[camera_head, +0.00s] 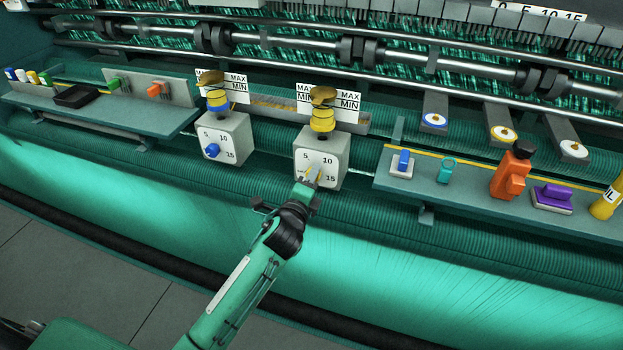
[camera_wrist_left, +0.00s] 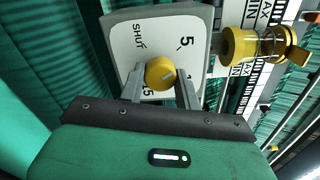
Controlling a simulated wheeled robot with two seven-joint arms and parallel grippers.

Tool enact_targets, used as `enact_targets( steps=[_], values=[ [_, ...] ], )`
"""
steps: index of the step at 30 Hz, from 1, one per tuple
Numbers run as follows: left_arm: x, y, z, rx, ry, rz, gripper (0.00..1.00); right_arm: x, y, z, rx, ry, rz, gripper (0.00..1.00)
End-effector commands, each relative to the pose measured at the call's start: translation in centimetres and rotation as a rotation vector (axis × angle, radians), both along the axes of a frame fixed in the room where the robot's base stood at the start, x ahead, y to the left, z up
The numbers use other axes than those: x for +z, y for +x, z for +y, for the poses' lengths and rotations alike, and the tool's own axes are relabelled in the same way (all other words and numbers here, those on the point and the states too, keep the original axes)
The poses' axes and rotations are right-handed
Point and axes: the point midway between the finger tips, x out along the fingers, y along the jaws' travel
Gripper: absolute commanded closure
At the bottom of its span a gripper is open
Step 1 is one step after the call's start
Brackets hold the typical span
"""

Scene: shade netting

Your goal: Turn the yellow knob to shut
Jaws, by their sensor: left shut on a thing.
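The yellow knob (camera_wrist_left: 160,72) sits on a white dial plate (camera_wrist_left: 125,45) marked SHUT, 5 and 15 in the left wrist view. A pale mark shows on the knob's right part, not on the SHUT side. My left gripper (camera_wrist_left: 158,88) has one finger on each side of the knob and is shut on it. In the head view my left gripper (camera_head: 312,178) reaches up to the front of the grey box (camera_head: 334,156) with the 5, 10, 15 dial and mostly hides the knob. My right gripper is not in view.
A similar box (camera_head: 233,140) with a blue knob (camera_head: 212,150) stands to the left. A yellow-collared cup (camera_head: 322,118) tops the gripped box. Green netting (camera_head: 420,265) lies below.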

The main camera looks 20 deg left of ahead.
Motion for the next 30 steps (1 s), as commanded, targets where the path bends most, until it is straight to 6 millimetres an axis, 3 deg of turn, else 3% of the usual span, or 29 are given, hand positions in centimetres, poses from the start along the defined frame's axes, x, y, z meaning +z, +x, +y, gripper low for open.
enact_targets(
  steps=[30],
  values=[
    [0.0, -0.03, 0.0, 0.003, -0.967, 0.036, 0.89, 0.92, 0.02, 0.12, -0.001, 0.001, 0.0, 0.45]
  ],
)
